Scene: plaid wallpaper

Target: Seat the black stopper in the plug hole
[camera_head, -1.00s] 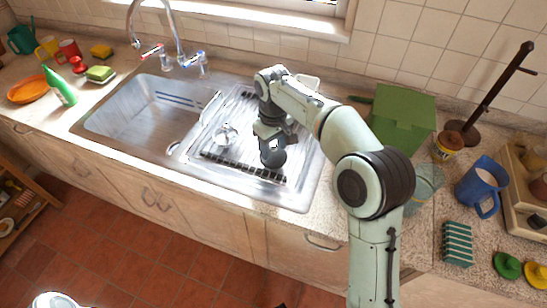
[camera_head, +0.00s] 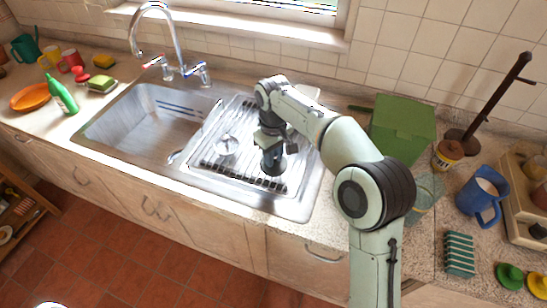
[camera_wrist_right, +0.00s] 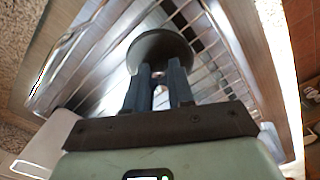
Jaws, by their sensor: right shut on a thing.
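The black stopper (camera_wrist_right: 160,48) shows in the right wrist view as a dark round disc between my right fingertips. My right gripper (camera_wrist_right: 160,88) is shut on it. In the head view my right gripper (camera_head: 272,160) points down over the right part of the steel sink unit, above a wire rack. The stopper's lower side and any gap to the rack cannot be told. The sink basin (camera_head: 150,125) is left of the gripper, and its plug hole cannot be made out. My left gripper is not in view.
A tap (camera_head: 178,50) stands behind the basin. A green box (camera_head: 400,128) and a blue jug (camera_head: 483,195) stand to the right. The basin looks empty.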

